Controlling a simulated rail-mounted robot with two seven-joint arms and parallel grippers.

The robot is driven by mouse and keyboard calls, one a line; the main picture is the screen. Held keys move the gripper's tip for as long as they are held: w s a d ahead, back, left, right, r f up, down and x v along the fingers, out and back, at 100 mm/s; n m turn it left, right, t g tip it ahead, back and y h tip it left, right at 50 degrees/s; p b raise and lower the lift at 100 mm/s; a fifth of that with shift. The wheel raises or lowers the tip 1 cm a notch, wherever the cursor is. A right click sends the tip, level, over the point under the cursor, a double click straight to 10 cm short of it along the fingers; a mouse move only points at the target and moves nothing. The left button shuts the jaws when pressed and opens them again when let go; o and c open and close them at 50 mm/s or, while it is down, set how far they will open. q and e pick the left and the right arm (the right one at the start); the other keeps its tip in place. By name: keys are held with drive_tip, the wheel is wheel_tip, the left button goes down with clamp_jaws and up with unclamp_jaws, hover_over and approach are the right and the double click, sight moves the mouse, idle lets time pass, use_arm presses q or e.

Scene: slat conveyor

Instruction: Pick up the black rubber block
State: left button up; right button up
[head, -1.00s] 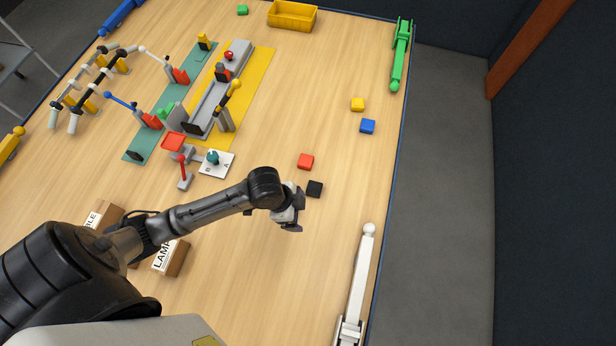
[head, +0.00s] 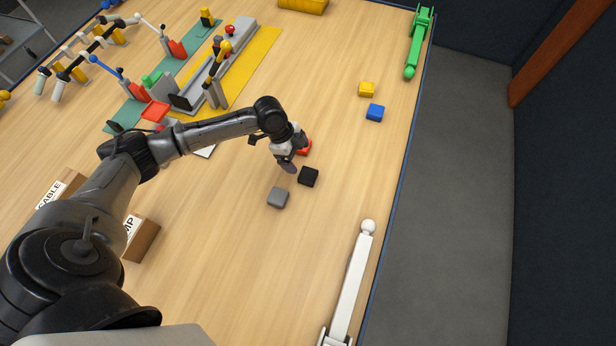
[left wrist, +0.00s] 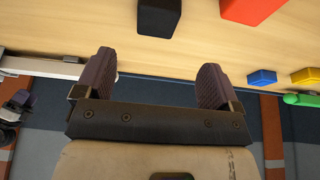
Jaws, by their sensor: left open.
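The black rubber block (head: 309,177) lies on the wooden table (head: 230,255), between the grey block (head: 278,198) and the red block (head: 306,148). My left gripper (head: 290,163) is beside the black block, up and to its left in the head view, and partly covers the red block. In the left wrist view the black block (left wrist: 158,17) shows at the top, beyond the two open fingers (left wrist: 156,72), with nothing between them. The red block (left wrist: 252,8) is to its right.
A blue block (head: 375,113) and a yellow block (head: 367,89) lie farther back. A white bar with a ball end (head: 350,285) lies along the right table edge. A brown labelled box (head: 142,240) stands at left. The table front of the grey block is clear.

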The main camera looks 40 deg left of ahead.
sight(308, 174)
use_arm(q)
drive_tip(key=shift+s+b+x, duration=0.15)
drive_tip(key=shift+b+x, duration=0.15)
drive_tip(key=shift+x, duration=1.95)
drive_tip(key=shift+s+b+x, duration=0.15)
drive_tip(key=shift+b+x, duration=0.15)
drive_tip(key=shift+x, duration=1.95)
drive_tip(key=c, duration=1)
